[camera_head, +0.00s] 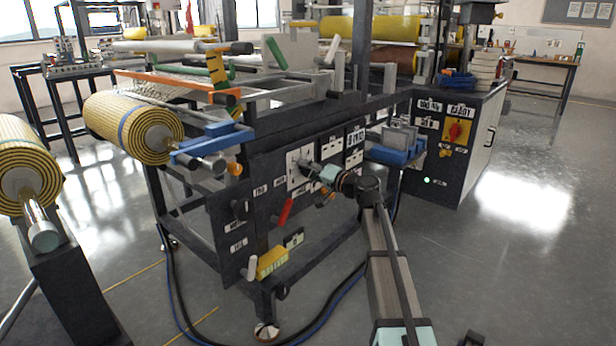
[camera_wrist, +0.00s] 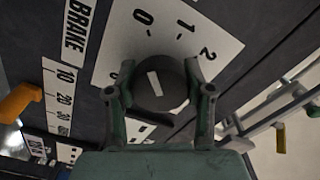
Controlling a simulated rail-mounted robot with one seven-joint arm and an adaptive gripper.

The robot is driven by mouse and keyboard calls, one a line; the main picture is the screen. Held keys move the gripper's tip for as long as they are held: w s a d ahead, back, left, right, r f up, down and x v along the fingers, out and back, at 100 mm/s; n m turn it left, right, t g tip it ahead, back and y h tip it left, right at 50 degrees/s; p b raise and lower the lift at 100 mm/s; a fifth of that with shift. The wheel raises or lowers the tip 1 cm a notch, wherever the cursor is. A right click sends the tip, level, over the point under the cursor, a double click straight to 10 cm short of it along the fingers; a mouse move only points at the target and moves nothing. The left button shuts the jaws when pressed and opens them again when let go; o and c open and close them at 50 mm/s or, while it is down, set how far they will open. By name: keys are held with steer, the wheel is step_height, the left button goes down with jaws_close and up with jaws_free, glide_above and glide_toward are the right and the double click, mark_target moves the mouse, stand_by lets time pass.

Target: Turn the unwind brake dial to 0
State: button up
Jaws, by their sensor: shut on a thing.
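The brake dial (camera_wrist: 170,76) is a round dark knob with a white line, in the middle of the wrist view. It sits on a white scale plate (camera_wrist: 120,42) printed with 0, 1 and 2 along its top; the lower scale is partly hidden. The white line points up and slightly left, roughly toward the 0 mark. My gripper (camera_wrist: 160,92) is shut on the dial, one finger on each side. In the head view my gripper (camera_head: 318,170) reaches the white plate (camera_head: 293,172) on the machine's front panel, and the dial is mostly hidden.
A BRAKE label (camera_wrist: 76,25), a smaller numbered scale (camera_wrist: 58,95) and an orange handle (camera_wrist: 20,102) lie left of the dial. A red handle (camera_head: 285,212) and a yellow box (camera_head: 271,262) are below it. A blue tray (camera_head: 394,154) juts out at right.

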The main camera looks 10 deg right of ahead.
steer(key=shift+w+r, duration=0.1)
stand_by(0.3)
steer(key=o, duration=1.2)
steer(key=v, duration=1.2)
